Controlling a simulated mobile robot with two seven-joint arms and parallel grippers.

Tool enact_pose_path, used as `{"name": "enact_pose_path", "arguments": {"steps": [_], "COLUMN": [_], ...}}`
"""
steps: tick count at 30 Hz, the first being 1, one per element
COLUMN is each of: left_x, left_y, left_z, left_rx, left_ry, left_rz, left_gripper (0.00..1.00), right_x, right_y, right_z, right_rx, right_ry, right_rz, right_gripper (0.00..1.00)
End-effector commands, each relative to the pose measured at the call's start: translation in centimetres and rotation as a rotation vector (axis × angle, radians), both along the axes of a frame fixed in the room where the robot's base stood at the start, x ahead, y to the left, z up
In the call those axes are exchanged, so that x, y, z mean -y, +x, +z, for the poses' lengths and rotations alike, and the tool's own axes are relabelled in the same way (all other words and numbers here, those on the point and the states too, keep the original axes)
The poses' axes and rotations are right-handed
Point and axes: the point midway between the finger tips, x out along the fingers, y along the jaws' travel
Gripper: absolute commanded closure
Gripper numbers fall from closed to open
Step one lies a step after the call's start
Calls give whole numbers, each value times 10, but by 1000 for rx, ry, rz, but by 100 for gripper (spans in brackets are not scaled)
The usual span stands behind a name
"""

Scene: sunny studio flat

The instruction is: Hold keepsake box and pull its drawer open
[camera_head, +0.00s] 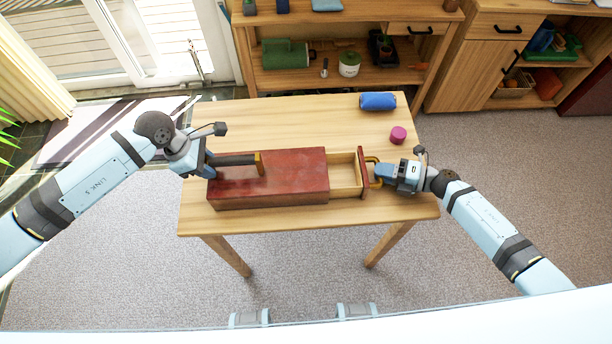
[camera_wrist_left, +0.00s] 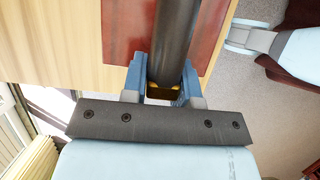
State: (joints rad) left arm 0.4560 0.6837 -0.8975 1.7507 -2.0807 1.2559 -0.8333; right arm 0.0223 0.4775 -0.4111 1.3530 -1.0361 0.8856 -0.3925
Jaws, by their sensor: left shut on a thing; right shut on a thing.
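The keepsake box (camera_head: 285,185) is a long red-brown wooden box lying on the table. A dark bar handle (camera_head: 235,160) with brass mounts runs along its top. My left gripper (camera_head: 210,165) is shut on the bar handle near its left end; the dark bar also shows between the fingers in the left wrist view (camera_wrist_left: 175,45). The drawer (camera_head: 344,174) sticks out of the box's right end, with its pale, empty-looking inside showing and its red front (camera_head: 363,172) apart from the body. My right gripper (camera_head: 379,173) is shut on the drawer's brass handle (camera_head: 372,160).
The wooden table (camera_head: 290,112) has free room behind the box. A blue cylinder (camera_head: 378,101) and a magenta round thing (camera_head: 398,135) lie at the back right. A wooden shelf unit (camera_head: 340,80) stands behind the table.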

Motion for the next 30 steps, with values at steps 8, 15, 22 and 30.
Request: {"name": "enact_pose_path", "arguments": {"steps": [8,15,22,30], "left_x": [-2,-2,-2,-2], "left_y": [1,1,1,1], "left_z": [0,0,0,0], "left_rx": [1,1,1,1], "left_ry": [2,2,2,2], "left_rz": [2,2,2,2], "left_gripper": [94,94,94,94], "right_x": [8,15,21,27], "right_y": [-1,-1,-1,-1], "right_z": [-1,-1,-2,-2], "right_rx": [-3,-3,-2,-2], "right_ry": [-2,-3,-3,-3], "right_rz": [-2,-2,-1,0], "right_gripper": [97,97,97,97]}}
